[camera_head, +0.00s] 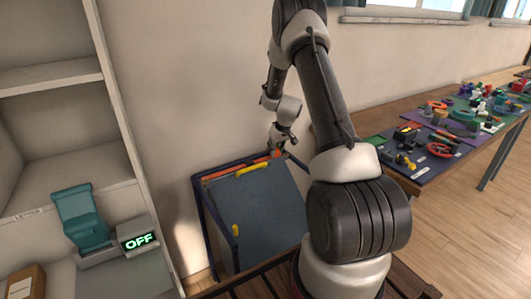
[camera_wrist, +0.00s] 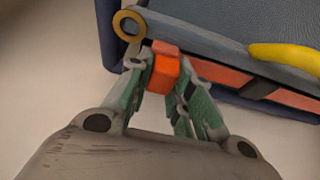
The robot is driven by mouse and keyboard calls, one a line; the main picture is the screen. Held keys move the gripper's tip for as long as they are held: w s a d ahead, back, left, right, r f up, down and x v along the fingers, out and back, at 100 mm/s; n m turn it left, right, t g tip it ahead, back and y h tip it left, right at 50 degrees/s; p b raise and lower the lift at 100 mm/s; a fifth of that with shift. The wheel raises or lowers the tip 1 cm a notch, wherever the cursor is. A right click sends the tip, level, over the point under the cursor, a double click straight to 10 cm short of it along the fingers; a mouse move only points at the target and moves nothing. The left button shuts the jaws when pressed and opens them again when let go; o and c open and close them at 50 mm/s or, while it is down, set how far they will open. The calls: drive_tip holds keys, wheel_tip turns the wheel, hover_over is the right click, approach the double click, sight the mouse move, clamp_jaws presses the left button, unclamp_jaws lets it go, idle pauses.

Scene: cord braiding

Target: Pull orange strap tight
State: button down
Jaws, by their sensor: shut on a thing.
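The orange strap (camera_head: 232,170) runs along the back top bar of a dark blue frame (camera_head: 203,215). In the wrist view the strap (camera_wrist: 290,97) lies behind a grey-blue bar, with a dark band across it. My gripper (camera_head: 279,151) is at the strap's right end, by the frame's back right corner. In the wrist view my gripper (camera_wrist: 163,78) has its green fingers shut on the strap's blocky orange end, beside a brass ring (camera_wrist: 129,24). The fingers hide part of that end.
A yellow piece (camera_head: 254,168) lies along the frame's top near the strap, and another yellow piece (camera_head: 235,230) is at the left side. A shelf (camera_head: 60,80) stands at the left with a box reading OFF (camera_head: 137,241). A cluttered table (camera_head: 440,140) is at the right.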

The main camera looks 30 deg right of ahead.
drive_tip(key=shift+d, duration=0.75)
drive_tip(key=c, duration=1.3)
unclamp_jaws()
drive_tip(key=shift+o, duration=0.2)
drive_tip(key=v, duration=1.2)
